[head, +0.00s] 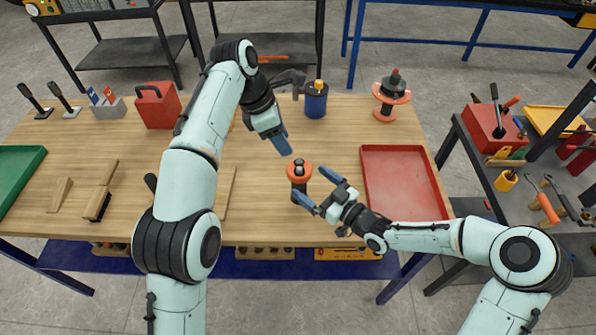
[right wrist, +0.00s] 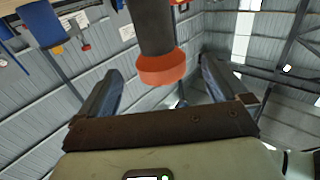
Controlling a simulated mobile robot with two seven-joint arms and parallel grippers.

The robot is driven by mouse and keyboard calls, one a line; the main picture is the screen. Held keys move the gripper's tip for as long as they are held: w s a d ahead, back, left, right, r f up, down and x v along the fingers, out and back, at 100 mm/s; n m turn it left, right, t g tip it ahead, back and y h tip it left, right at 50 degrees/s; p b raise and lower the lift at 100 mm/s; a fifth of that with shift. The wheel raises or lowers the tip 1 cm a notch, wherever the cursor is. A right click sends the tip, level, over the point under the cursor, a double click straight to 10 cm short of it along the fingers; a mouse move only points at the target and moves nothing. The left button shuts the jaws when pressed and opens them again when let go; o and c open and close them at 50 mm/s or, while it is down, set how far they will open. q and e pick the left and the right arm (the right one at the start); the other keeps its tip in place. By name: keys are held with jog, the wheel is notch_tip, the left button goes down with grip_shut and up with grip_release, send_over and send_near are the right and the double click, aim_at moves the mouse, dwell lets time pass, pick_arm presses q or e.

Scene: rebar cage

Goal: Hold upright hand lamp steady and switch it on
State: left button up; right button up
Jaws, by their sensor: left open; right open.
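The hand lamp (head: 299,172) stands upright on the wooden workbench, with an orange head, a dark cap on top and a dark body. My right gripper (head: 316,189) is open beside it on the right, its fingers pointing toward the lamp. In the right wrist view the lamp (right wrist: 161,68) appears upside down, ahead of and between the open fingers (right wrist: 162,88); neither finger visibly touches it. My left gripper (head: 283,145) is open and empty above the bench, just behind and above the lamp, pointing down toward it. Its fingers overlap in the head view.
A red tray (head: 404,185) lies right of the lamp. A blue canister (head: 316,101), an orange-and-black object (head: 391,96) and a hammer (head: 287,80) are behind. A tool cart (head: 503,205) stands right.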

aim_at(294, 170)
jog(key=x, duration=0.7)
jog(key=shift+w+a, duration=0.15)
jog(key=shift+c, duration=0.4)
jog(key=c, duration=1)
pick_arm(q)
jog(key=shift+c, duration=0.9)
pick_arm(e)
jog(key=shift+c, duration=1)
pick_arm(q)
grip_shut()
jog(key=shift+w, duration=0.1)
